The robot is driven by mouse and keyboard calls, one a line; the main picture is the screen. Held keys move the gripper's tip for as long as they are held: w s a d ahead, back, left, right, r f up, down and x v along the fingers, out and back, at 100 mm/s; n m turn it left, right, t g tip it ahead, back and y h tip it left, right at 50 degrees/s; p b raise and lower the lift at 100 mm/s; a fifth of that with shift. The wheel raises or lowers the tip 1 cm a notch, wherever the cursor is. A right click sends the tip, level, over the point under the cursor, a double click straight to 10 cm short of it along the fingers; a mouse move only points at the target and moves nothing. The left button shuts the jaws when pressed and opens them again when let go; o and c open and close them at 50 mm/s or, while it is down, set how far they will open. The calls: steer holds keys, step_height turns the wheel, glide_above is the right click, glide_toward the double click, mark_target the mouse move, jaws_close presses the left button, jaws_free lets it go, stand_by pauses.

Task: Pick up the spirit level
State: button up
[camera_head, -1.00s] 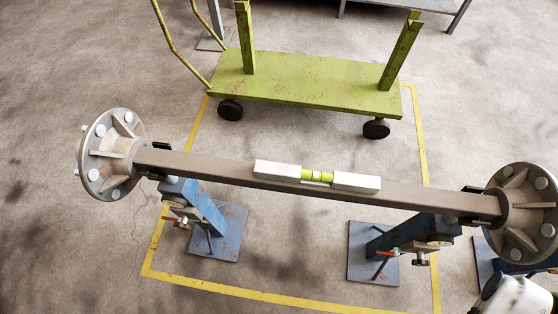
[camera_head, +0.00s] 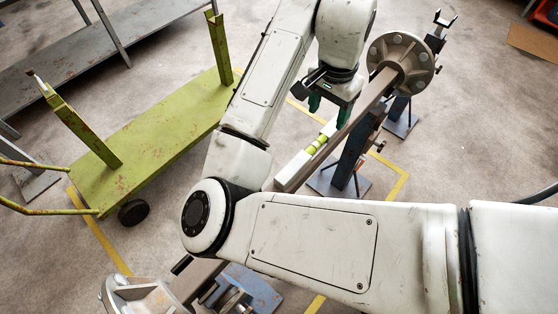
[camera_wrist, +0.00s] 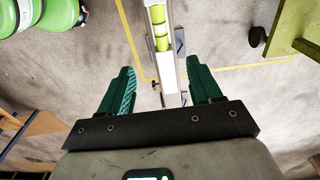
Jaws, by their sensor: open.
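The spirit level (camera_head: 317,145) is a white bar with yellow-green vials, lying along the top of the brown axle beam (camera_head: 366,104). My gripper (camera_head: 328,112) has dark green fingers, is open and empty, and hangs close to the level's far end. In the wrist view the level (camera_wrist: 160,32) runs up the middle and out of the top edge. There my gripper (camera_wrist: 160,67) has one finger on each side of the level and beam line, apart from both. The height gap is hard to tell.
Flanged hubs end the axle: the far one (camera_head: 401,64) is close to my gripper, the near one (camera_head: 140,296) at the bottom. Blue stands (camera_head: 350,165) bear the beam. A green cart (camera_head: 150,150) stands left, and a grey bench (camera_head: 120,42) behind it.

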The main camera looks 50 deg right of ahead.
steer(key=a, duration=0.1)
steer(key=a+f, duration=0.1)
steer(key=shift+w+a+y, duration=0.3)
glide_above(314, 145)
step_height(314, 145, down, 4)
steer(key=shift+w+a+f, duration=0.1)
steer(key=shift+a+f, duration=0.05)
steer(key=shift+f, duration=2.85)
steer(key=shift+c, duration=0.4)
jaws_close()
